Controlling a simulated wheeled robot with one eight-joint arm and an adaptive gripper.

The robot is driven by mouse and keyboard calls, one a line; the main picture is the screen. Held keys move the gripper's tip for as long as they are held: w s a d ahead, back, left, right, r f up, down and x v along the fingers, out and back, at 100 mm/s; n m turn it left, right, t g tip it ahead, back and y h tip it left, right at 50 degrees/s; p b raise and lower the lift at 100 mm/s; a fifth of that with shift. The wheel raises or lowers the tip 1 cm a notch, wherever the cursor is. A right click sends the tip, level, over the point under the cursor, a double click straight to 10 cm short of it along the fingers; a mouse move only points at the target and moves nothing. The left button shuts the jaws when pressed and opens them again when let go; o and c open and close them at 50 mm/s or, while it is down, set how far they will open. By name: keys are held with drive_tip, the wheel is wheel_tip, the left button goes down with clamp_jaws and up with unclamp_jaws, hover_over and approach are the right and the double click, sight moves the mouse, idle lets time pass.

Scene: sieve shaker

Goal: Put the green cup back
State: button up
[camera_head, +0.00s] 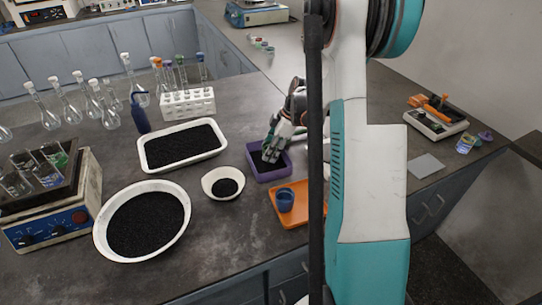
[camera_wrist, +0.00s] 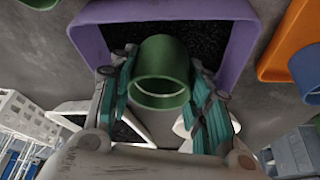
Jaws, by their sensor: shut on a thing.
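In the wrist view the green cup (camera_wrist: 164,68) is held between the fingers of my gripper (camera_wrist: 163,92), its round opening facing the camera. Just beyond it lies a purple tray (camera_wrist: 95,40) with black granules inside. In the head view my gripper (camera_head: 270,152) is at the purple tray (camera_head: 272,176), over its inside. The green cup is not clear in the head view, where my fingers and arm cover that spot. I cannot tell whether the cup touches the granules.
An orange tray (camera_head: 279,213) with a blue cup (camera_head: 285,200) on it stands close in front of the purple tray. A small white bowl (camera_head: 208,181), a large white bowl (camera_head: 102,235) and a white tray (camera_head: 144,156), all with black granules, are to the left. Glass flasks stand behind.

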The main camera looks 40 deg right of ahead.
drive_tip(key=shift+f, duration=1.15)
drive_tip(key=shift+f+b, duration=0.15)
drive_tip(key=shift+b, duration=0.2)
drive_tip(key=o, duration=1.1)
drive_tip(key=p+v, duration=0.4)
drive_tip(key=v, duration=0.8)
